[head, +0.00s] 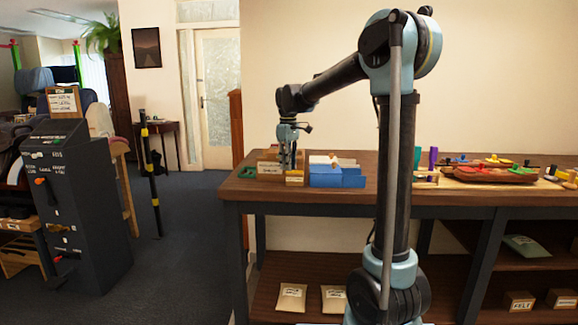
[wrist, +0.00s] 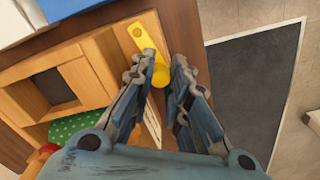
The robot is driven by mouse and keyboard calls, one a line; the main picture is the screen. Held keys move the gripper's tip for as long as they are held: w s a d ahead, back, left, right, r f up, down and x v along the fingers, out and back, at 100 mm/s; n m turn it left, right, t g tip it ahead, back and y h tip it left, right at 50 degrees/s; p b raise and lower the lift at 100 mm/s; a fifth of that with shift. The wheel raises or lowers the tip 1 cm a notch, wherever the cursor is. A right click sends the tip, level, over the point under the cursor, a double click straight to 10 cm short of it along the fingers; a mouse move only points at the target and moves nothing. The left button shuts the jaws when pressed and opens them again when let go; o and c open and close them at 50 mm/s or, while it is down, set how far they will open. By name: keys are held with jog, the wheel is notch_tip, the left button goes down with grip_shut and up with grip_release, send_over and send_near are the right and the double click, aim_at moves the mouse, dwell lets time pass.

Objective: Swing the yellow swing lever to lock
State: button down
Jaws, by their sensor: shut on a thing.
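The yellow swing lever (wrist: 141,36) is in the wrist view, at the edge of a wooden fixture (wrist: 95,65). It is a flat yellow bar with a hole, and a rounded yellow knob (wrist: 160,76) sits near its lower end. My gripper (wrist: 163,66) has its two fingers on either side of the knob, shut on it. In the head view my gripper (head: 288,166) points down at the wooden fixture (head: 268,167) on the workbench; the lever is too small there to make out clearly. The fingers hide part of the knob.
A blue box (head: 335,176) stands just right of the fixture on the workbench (head: 236,192). Green polka-dot cloth (wrist: 76,128) lies by the fixture. Colourful parts on a wooden tray (head: 490,174) are farther right. A dark cabinet (head: 75,210) stands left, across open floor.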

dwell(0.3)
jog(key=c, duration=1.5)
grip_release()
jog(key=shift+r, duration=4)
